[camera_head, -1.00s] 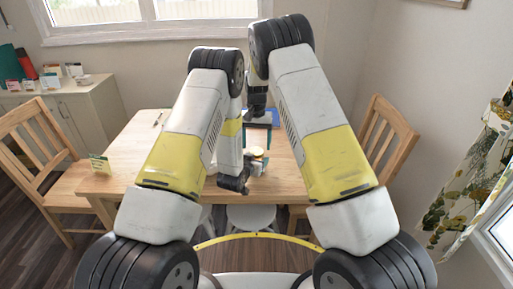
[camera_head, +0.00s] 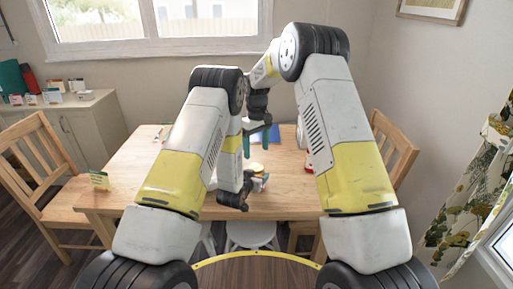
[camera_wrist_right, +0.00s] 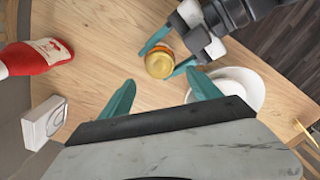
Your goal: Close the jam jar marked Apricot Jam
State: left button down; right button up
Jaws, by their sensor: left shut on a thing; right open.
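A small jar with a gold-yellow top (camera_wrist_right: 160,63) stands near the front of the wooden table; it also shows small in the head view (camera_head: 257,168). Its label cannot be read, and I cannot tell whether the gold disc is seated tight. My left gripper (camera_head: 259,181) is shut on the jar from the side, its teal fingers on either side of it in the wrist view. My right gripper (camera_head: 260,138) is above the jar, pointing down. Its teal fingers are wide open and empty in the wrist view (camera_wrist_right: 160,92), apart from the jar.
In the wrist view a white bowl or cup (camera_wrist_right: 252,85) is right of the jar, a red-and-white container (camera_wrist_right: 35,57) is left, and a small white box (camera_wrist_right: 44,122) is lower left. A green card (camera_head: 99,180) stands at the table's left edge. The table's left half (camera_head: 120,175) is mostly clear.

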aim_at(256, 167)
jog(key=shift+r+n, duration=0.2)
jog(key=shift+n, duration=0.2)
jog(key=shift+f, duration=4)
jog(key=c, duration=1.5)
jog(key=shift+o, duration=0.2)
jog(key=shift+m, duration=0.9)
jog(key=o, duration=1.6)
